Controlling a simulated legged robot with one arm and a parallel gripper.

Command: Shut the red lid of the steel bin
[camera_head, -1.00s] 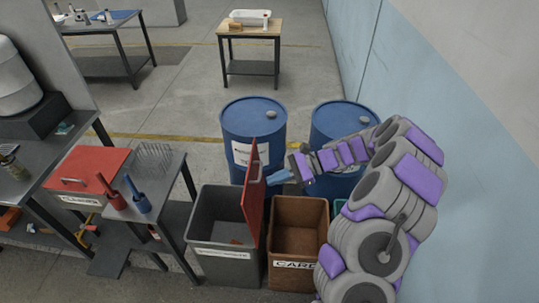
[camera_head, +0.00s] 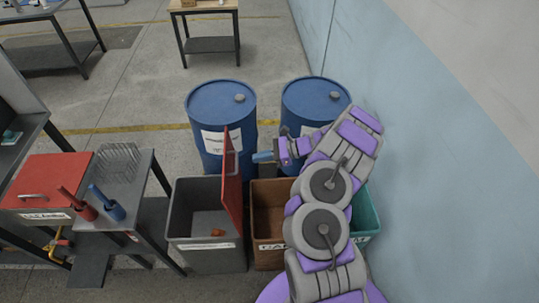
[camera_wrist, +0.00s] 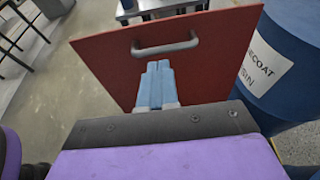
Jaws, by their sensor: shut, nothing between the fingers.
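The grey steel bin (camera_head: 215,262) stands on the floor left of the brown bin. Its red lid (camera_head: 232,185) is open and stands nearly upright on the bin's right side. My gripper (camera_head: 262,156) is right of the lid's upper part, with its blue fingers pointing left at it. In the wrist view the lid (camera_wrist: 105,65) fills the middle, with a grey handle (camera_wrist: 165,45) near its far edge. The shut, empty fingers (camera_wrist: 157,80) overlap the lid just below that handle. I cannot tell whether they touch it.
A brown bin (camera_head: 268,255) and a teal bin (camera_head: 367,215) stand to the right, partly behind my arm. Two blue drums (camera_head: 222,110) (camera_head: 310,105) stand behind the bins. A table (camera_head: 118,207) with a wire rack is at left. A wall (camera_head: 430,140) rises on the right.

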